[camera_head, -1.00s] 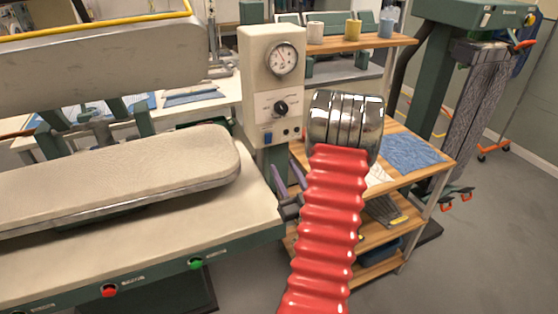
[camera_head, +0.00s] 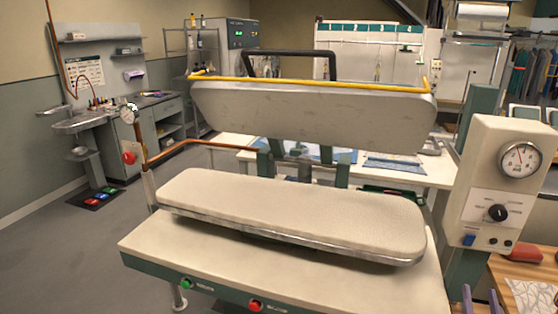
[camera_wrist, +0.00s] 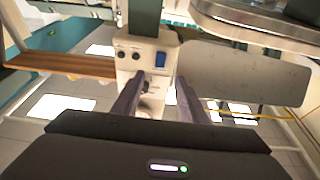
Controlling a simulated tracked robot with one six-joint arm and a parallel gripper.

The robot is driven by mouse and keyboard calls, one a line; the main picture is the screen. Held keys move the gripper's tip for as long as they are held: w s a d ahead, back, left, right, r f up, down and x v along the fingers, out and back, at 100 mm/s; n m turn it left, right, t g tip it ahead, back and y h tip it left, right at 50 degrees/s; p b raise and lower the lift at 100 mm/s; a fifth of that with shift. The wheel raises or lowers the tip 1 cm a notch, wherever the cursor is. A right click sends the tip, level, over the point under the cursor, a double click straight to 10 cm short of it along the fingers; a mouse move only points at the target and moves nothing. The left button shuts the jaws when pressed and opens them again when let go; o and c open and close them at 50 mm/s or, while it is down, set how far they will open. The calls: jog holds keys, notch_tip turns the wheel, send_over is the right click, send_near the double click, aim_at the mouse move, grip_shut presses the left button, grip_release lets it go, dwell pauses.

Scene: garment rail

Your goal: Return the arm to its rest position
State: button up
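My gripper (camera_wrist: 162,80) shows in the wrist view with its two dark fingers spread apart and nothing between them. The press console (camera_wrist: 147,60) appears upside down beyond the fingertips. In the head view, two purple-grey fingertips that look like my gripper (camera_head: 480,291) poke up at the lower right edge, below the press console (camera_head: 497,185). The rest of my arm is out of the head view.
A garment press with a padded lower board (camera_head: 290,210) and raised upper plate (camera_head: 310,112) fills the middle. A wooden shelf (camera_head: 520,275) stands at the lower right. A spotting station (camera_head: 85,122) is at the left. Grey floor (camera_head: 60,235) is clear there.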

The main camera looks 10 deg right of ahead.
jog(key=s+d+f+m+g+y, duration=0.1)
jog(key=s+f+g+y, duration=0.1)
jog(key=f+g, duration=0.5)
jog(key=s+d+f+g+y, duration=0.15)
jog(key=f+g, duration=0.25)
jog(key=f, duration=0.7)
jog(key=a+r+n+y, duration=0.2)
jog(key=a+r, duration=0.7)
jog(key=a, duration=0.6)
jog(key=a+r+n+g+y, duration=0.1)
jog(key=a+r+n+y, duration=0.1)
jog(key=a+r, duration=0.8)
jog(key=w+a+r+n+y, duration=0.1)
jog(key=a+r+n+y, duration=0.2)
jog(key=a+r, duration=0.6)
jog(key=a, duration=1.1)
jog(key=shift+r+g, duration=0.3)
jog(key=shift+g, duration=0.1)
jog(key=shift+w+y, duration=0.1)
jog(key=shift+y, duration=0.15)
jog(key=shift+c, duration=0.3)
